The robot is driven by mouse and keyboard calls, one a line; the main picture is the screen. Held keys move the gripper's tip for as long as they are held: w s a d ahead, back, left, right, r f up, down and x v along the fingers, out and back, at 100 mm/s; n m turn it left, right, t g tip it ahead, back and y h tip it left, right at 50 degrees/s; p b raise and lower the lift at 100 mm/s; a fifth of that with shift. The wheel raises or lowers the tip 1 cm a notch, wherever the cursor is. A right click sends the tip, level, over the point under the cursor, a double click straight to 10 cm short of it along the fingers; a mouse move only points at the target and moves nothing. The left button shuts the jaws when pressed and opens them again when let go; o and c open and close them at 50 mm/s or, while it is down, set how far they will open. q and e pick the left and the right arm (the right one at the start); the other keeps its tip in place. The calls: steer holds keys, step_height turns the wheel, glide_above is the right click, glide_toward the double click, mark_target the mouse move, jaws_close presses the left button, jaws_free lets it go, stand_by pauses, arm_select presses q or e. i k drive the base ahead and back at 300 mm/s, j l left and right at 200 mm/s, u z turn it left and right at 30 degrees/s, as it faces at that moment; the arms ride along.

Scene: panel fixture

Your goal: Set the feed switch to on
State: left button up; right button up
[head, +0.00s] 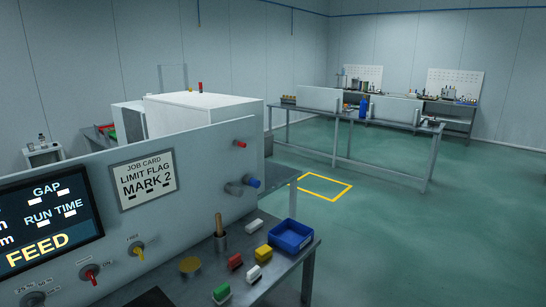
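The grey panel (215,185) stands at the left. A red knob (90,274) sits low on it, with a small label reading ON to its right; the rest of its lettering is too small to read. A yellow knob (137,250) is to its right, and a dark dial (33,298) with percent marks is at the lower left, partly cut off. The screen (45,223) shows GAP, RUN TIME and a large yellow FEED. I cannot tell for sure which knob is the feed switch. Neither gripper is recognisable in view.
A bench (291,267) in front of the panel holds a blue bin (290,236), several coloured blocks, a brass disc (190,264) and a wooden-handled tool (219,226). A dark shape (150,298) is at the bottom edge. Red and blue pegs stick out of the panel's right side.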

mark_target(90, 274)
steer(key=u, duration=1.4)
